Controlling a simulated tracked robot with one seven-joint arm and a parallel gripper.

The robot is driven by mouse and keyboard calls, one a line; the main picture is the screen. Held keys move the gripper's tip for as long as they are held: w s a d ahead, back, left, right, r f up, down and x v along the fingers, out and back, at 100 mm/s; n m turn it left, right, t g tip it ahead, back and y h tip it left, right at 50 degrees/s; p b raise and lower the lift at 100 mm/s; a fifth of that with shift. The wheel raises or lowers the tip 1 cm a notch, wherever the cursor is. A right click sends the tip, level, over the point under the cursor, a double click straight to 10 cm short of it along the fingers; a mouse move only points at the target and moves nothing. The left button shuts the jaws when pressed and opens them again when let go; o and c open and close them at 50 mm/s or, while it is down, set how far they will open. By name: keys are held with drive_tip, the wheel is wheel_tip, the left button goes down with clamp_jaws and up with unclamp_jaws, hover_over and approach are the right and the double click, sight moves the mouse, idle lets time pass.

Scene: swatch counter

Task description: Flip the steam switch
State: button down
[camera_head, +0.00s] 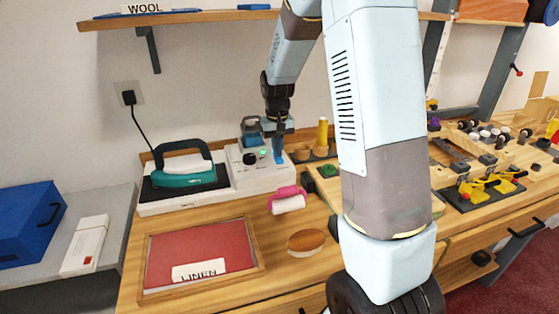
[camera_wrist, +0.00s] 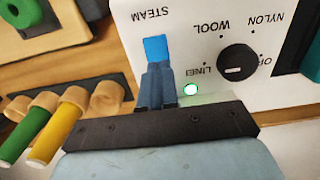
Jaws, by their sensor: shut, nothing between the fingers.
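The blue steam switch (camera_wrist: 154,49) sits on the white iron station (camera_wrist: 190,20) beside the word STEAM in the wrist view. My gripper (camera_wrist: 156,68) is shut and empty, its dark blue fingertips at the switch's lower edge in that view. I cannot tell whether they touch it. In the head view my gripper (camera_head: 279,150) is over the right end of the station (camera_head: 250,176), and the switch cannot be made out clearly there. A black dial (camera_wrist: 238,63) with fabric names and a lit green lamp (camera_wrist: 191,89) are to the right of the fingers.
A teal iron (camera_head: 185,177) rests on the station's left part. A pink-handled roller (camera_head: 288,200), a brush (camera_head: 306,242) and a red LINEN tray (camera_head: 150,285) lie in front. A shelf (camera_head: 230,15) is above.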

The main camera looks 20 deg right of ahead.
drive_tip(key=shift+f, duration=0.1)
drive_tip(key=shift+r, duration=3.5)
drive_tip(key=s+r+t, duration=0.3)
drive_tip(key=s+r, duration=0.8)
drive_tip(key=s, duration=0.3)
drive_tip(key=s+r+t, duration=0.2)
drive_tip(key=s, duration=1.4)
drive_tip(key=shift+d+r+t, duration=0.2)
drive_tip(key=shift+r+t, duration=0.1)
drive_tip(key=c, duration=1.8)
unclamp_jaws()
drive_tip(key=shift+c, duration=0.2)
